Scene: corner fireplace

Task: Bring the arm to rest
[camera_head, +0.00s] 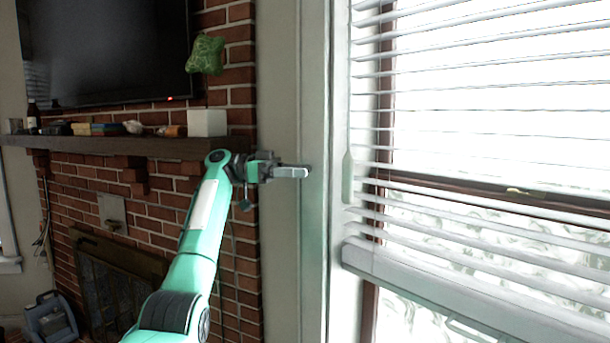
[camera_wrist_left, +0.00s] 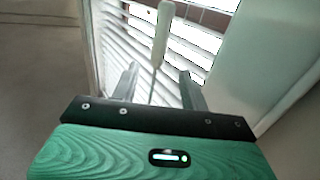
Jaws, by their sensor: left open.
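My left arm rises from the bottom of the head view, and its left gripper (camera_head: 292,172) points right in front of the pale window trim. In the left wrist view the left gripper (camera_wrist_left: 160,90) has its two fingers apart, with nothing held between them. A white blind wand (camera_wrist_left: 162,35) shows beyond and between the fingers; it also hangs beside the blinds in the head view (camera_head: 348,178). I cannot tell its exact distance from the fingertips. My right gripper is not in view.
Window blinds (camera_head: 470,150) fill the right side. A brick fireplace with a dark mantel (camera_head: 110,145) stands at the left. The mantel carries a white box (camera_head: 207,123) and several small things. A green object (camera_head: 205,54) shows above the box, before the bricks, beside a dark television (camera_head: 105,50).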

